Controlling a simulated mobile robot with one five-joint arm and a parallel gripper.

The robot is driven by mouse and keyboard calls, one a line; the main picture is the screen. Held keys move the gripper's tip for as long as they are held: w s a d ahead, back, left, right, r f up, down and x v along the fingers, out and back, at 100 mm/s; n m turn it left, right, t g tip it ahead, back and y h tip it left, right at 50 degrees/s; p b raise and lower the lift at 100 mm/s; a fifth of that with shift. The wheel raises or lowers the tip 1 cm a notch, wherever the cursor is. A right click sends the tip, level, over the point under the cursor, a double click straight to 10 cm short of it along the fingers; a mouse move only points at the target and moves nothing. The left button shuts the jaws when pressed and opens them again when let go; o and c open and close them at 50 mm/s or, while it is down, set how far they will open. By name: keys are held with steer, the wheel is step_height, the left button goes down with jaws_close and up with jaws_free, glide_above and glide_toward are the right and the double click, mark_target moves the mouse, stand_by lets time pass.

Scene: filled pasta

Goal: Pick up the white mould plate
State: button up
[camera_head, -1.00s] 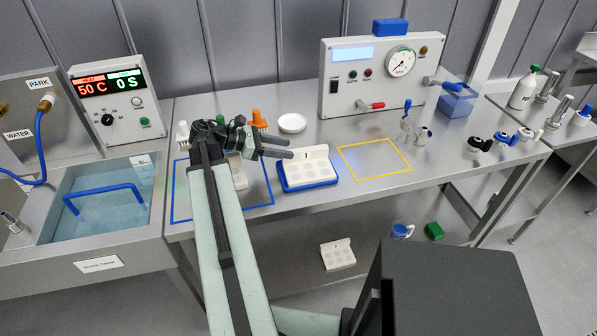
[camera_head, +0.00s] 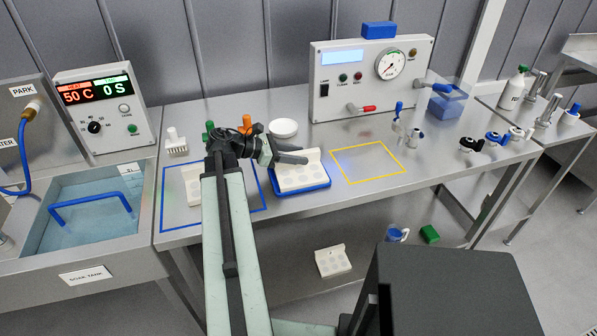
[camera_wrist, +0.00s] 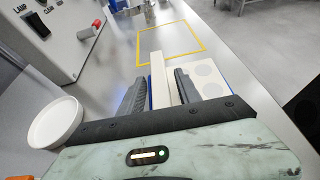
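A white mould plate (camera_head: 303,174) with round shallow cavities and an upright back flange sits in a blue tray (camera_head: 302,190) on the bench. My gripper (camera_head: 303,155) is at the flange's left part. In the wrist view my gripper (camera_wrist: 160,78) is open, with one dark finger on each side of the white flange (camera_wrist: 158,72). The left finger shows a gap to the flange; the right finger looks close to it, and contact cannot be told. A second white plate (camera_head: 192,185) lies inside the blue outlined square, partly behind my arm. A third (camera_head: 333,262) lies on the lower shelf.
A yellow outlined square (camera_head: 368,178) right of the tray is empty. A white dish (camera_head: 284,127) and an orange item (camera_head: 246,123) stand behind my gripper.

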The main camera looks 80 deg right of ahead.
jaws_close()
stand_by(1.2)
